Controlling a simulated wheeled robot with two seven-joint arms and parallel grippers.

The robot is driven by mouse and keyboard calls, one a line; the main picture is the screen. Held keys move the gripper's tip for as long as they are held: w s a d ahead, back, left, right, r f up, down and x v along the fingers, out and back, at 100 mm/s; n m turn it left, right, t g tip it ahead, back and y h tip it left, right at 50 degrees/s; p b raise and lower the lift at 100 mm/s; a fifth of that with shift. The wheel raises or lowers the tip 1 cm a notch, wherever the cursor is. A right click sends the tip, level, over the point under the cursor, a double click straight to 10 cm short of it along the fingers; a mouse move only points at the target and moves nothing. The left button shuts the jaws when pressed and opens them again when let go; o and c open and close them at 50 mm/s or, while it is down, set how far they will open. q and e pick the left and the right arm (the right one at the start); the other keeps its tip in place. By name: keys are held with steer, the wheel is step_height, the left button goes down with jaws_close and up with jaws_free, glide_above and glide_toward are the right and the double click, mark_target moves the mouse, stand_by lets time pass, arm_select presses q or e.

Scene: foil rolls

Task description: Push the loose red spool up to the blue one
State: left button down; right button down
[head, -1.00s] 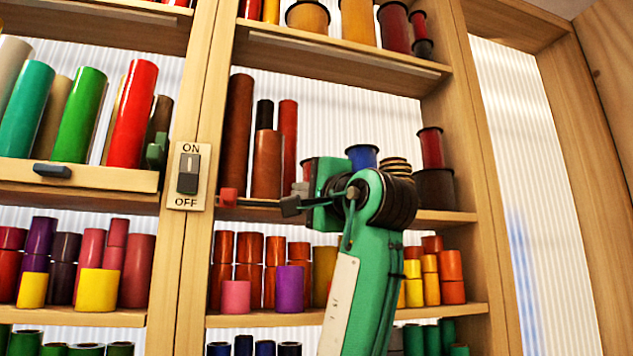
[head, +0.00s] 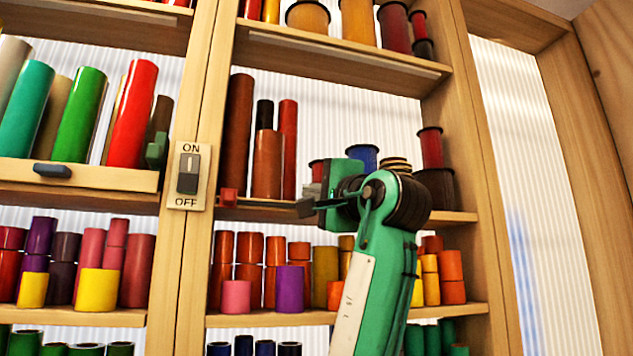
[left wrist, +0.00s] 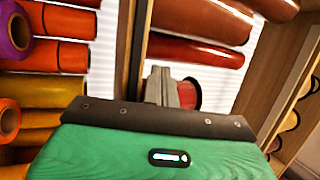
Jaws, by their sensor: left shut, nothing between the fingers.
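The red spool (head: 317,166) stands on the middle shelf, partly hidden behind my left gripper. The blue spool (head: 362,153) stands to its right, its lower part hidden by my gripper. My gripper hides the space between the two spools. My left gripper (head: 307,207) is shut and empty, its fingertips at the front left of the red spool. In the left wrist view the shut fingers (left wrist: 171,88) are right beside the red spool (left wrist: 188,95) and overlap it; I cannot tell for certain whether they touch. My right gripper is not in view.
Brown and red rolls (head: 266,165) stand left of the spools. A small red block (head: 229,197) sits at the shelf's left front. Black-rimmed spools (head: 432,150) stand at the right by the upright. An ON/OFF switch (head: 189,174) is on the left post.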

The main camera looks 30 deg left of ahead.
arm_select(q)
steer(key=shift+w+d, duration=0.4)
steer(key=shift+w, duration=0.1)
steer(key=shift+s+a+b, duration=0.1)
steer(key=shift+s+b, duration=0.05)
steer(key=shift+b, duration=0.15)
steer(key=shift+s+d, duration=0.1)
steer(key=shift+d, duration=0.1)
steer(key=s+d+b, duration=0.1)
steer(key=s+d, duration=0.1)
steer(key=d, duration=0.1)
steer(key=shift+s+b, duration=0.3)
steer(key=shift+s, duration=0.05)
stand_by(0.3)
steer(key=shift+d+f, duration=0.1)
